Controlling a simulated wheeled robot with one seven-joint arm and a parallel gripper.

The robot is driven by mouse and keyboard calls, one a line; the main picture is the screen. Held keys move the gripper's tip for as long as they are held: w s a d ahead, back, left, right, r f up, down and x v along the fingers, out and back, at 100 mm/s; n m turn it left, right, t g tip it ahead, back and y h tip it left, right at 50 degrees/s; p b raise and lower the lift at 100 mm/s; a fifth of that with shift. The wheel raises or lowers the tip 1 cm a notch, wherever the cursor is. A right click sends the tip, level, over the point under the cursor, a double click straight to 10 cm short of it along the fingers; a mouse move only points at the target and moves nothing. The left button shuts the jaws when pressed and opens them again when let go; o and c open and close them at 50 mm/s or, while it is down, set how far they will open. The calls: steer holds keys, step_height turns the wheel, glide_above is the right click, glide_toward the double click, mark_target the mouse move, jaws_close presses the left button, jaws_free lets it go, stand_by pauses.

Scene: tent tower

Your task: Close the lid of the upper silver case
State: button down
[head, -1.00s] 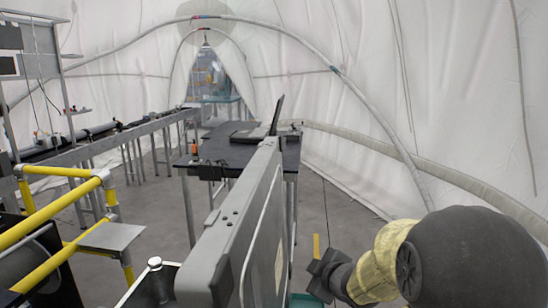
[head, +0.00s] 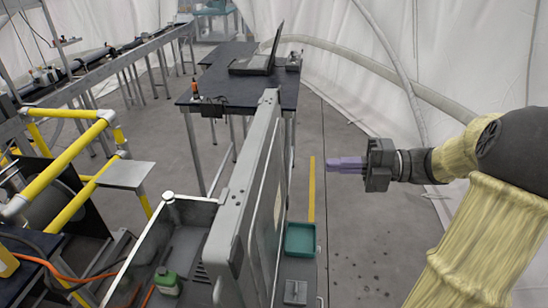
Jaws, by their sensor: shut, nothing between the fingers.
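The silver case's lid (head: 247,200) is a grey panel standing upright in the middle foreground, seen nearly edge-on. Its open case body (head: 200,212) lies to the left of it, with its inside showing. My gripper (head: 332,164) is to the right of the lid, with purple fingers shut, empty and pointing left at it. A gap shows in the picture between the fingertips and the lid. The lower part of the case and part of the lid's right face are cut off or hidden.
A green-capped item (head: 166,282) sits inside the case. A teal tray (head: 300,240) lies low to the right of the lid. A dark table (head: 215,85) with a laptop (head: 262,58) stands behind. Yellow rails (head: 65,165) are at left.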

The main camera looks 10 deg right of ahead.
mark_target(259, 164)
steer(key=shift+a, duration=0.1)
steer(key=p+x, duration=0.5)
steer(key=x, duration=0.8)
steer(key=shift+w+a+r, duration=0.1)
steer(key=shift+a, duration=0.1)
steer(key=shift+w+a, duration=0.1)
steer(key=shift+a, duration=0.1)
steer(key=shift+a, duration=0.15)
